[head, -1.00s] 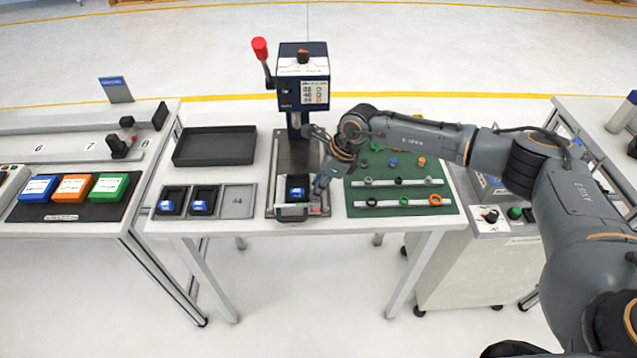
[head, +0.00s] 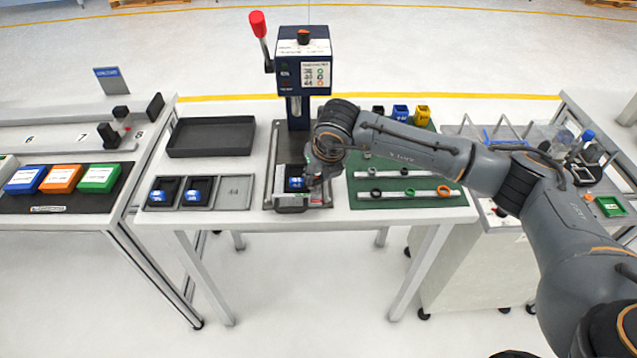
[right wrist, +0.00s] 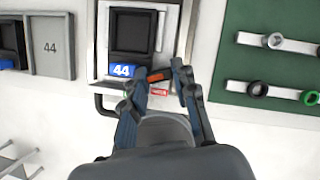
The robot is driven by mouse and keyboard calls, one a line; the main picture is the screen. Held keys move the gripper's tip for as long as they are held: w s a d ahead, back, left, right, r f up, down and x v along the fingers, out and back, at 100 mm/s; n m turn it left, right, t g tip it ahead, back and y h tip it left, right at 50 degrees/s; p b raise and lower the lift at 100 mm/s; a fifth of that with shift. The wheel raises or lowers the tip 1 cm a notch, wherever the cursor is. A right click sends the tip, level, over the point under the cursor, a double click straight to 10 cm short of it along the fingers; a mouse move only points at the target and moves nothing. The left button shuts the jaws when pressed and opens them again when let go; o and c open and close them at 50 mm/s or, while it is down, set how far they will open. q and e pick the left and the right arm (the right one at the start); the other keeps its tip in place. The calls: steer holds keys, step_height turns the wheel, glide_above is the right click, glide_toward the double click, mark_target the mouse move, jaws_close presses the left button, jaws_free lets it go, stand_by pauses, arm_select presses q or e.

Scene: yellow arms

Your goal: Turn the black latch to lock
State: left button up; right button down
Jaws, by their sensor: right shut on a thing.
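My right gripper (head: 316,182) is at the front right corner of the fixture (head: 275,190) under the press. In the right wrist view the gripper (right wrist: 160,78) has its fingers on either side of the small black latch with a red part (right wrist: 158,75), and it is shut on it. The fingers hide part of the latch, so its exact angle is hard to tell. A black block with a blue "44" label (right wrist: 122,71) sits in the fixture beside the latch; it also shows in the head view (head: 295,185). My left gripper is not in view.
The press (head: 303,70) with a red-knobbed lever (head: 258,24) stands behind the fixture. A black tray (head: 210,151) and a grey holder (head: 235,192) lie to the left. A green mat (head: 400,203) with rings on rails lies to the right.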

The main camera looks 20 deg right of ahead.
steer(key=shift+a+f+m+h+b, duration=0.1)
steer(key=shift+f+m+h+b, duration=0.1)
steer(key=shift+m+b, duration=0.4)
steer(key=shift+a+f+m+h+b, duration=0.1)
steer(key=shift+m+h+b, duration=0.1)
steer(key=shift+m+b, duration=0.4)
steer(key=shift+r+m+h+b, duration=0.2)
steer(key=shift+m+h+b, duration=0.2)
steer(key=shift+m+b, duration=0.5)
steer(key=c, duration=1)
jaws_free()
steer(key=shift+c, duration=0.2)
steer(key=shift+d, duration=0.1)
steer(key=shift+s+r, duration=0.1)
steer(key=shift+r, duration=0.25)
steer(key=v, duration=0.7)
steer(key=shift+r, duration=0.15)
